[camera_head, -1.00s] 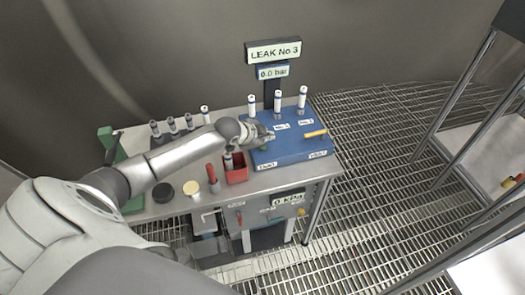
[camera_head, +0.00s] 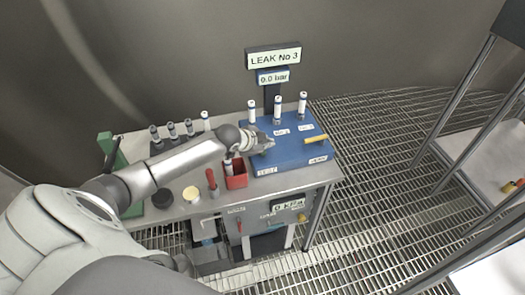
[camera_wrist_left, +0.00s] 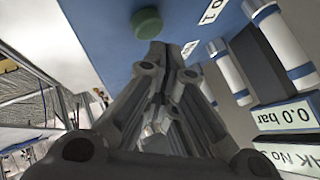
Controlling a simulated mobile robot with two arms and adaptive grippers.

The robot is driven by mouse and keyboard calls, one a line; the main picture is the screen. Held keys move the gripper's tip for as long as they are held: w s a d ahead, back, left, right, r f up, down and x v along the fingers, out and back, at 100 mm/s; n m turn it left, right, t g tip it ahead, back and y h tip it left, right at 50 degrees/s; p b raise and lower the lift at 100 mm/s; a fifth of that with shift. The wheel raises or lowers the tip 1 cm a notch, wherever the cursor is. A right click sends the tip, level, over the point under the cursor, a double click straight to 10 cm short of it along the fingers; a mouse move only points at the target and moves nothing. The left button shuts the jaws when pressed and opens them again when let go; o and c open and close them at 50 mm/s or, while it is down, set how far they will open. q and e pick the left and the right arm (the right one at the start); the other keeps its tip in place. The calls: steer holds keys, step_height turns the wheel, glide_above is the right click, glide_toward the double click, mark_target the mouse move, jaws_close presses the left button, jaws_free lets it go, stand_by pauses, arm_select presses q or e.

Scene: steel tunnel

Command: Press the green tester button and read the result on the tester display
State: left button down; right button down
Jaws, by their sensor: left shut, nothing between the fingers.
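The blue tester box (camera_head: 292,158) sits on the right end of the steel bench. Its small display (camera_head: 273,76) reads "0.0 bar", and the sign (camera_head: 274,58) above it reads "LEAK No 3". In the left wrist view the display (camera_wrist_left: 287,116) is upside down. The round green button (camera_wrist_left: 147,23) stands on the blue surface just beyond my fingertips in the wrist view. I cannot make it out in the head view. My left gripper (camera_head: 268,142) is shut and empty over the left part of the box. Whether it touches the button is unclear. My right gripper is not in view.
White-and-blue cylinders (camera_head: 277,109) stand along the box's back, and a yellow bar (camera_head: 316,138) lies at its right. A red bin (camera_head: 236,179) stands just left of the box. A lower panel (camera_head: 288,207) hangs under the bench. A metal rack (camera_head: 455,100) stands at right.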

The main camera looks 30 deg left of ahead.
arm_select(q)
steer(key=shift+f, duration=0.1)
stand_by(0.4)
steer(key=shift+f, duration=0.35)
steer(key=shift+s+d, duration=0.1)
